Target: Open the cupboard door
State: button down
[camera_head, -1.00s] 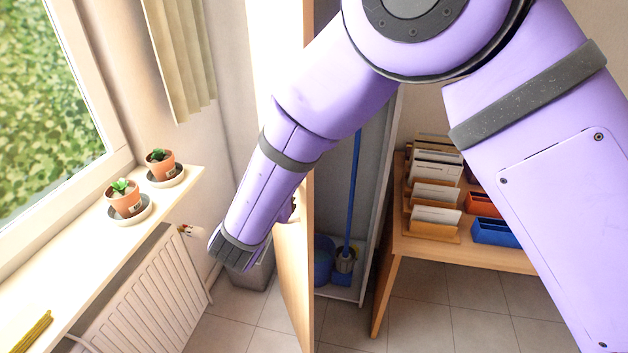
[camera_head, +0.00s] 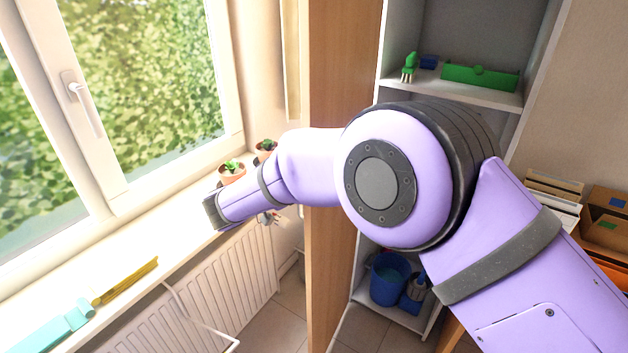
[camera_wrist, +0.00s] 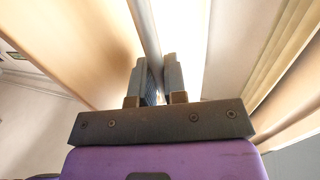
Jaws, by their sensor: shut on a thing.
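The cupboard door (camera_head: 338,65) is a tall light-wood panel standing open, swung out from the tall white cupboard (camera_head: 535,75), whose shelves show to its right. In the wrist view the wooden door (camera_wrist: 75,45) fills the upper left. A pale grey bar, which looks like the door handle (camera_wrist: 146,28), runs down between the fingers. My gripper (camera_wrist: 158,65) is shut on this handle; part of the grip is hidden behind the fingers.
A window and sill (camera_head: 185,240) with two potted plants stand at the left, above a white radiator (camera_head: 235,270). The cupboard holds a green box (camera_head: 480,77) and a blue bucket (camera_head: 390,280).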

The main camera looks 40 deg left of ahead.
jog(key=shift+a+m+h, duration=0.4)
jog(key=shift+a+h, duration=0.2)
jog(key=shift+a, duration=0.7)
jog(key=c, duration=1.5)
grip_release()
jog(key=shift+o, duration=0.2)
jog(key=shift+s, duration=0.1)
jog(key=v, duration=1)
jog(key=shift+s+a+r, duration=0.15)
jog(key=shift+s+r, duration=0.05)
jog(key=shift+s, duration=0.1)
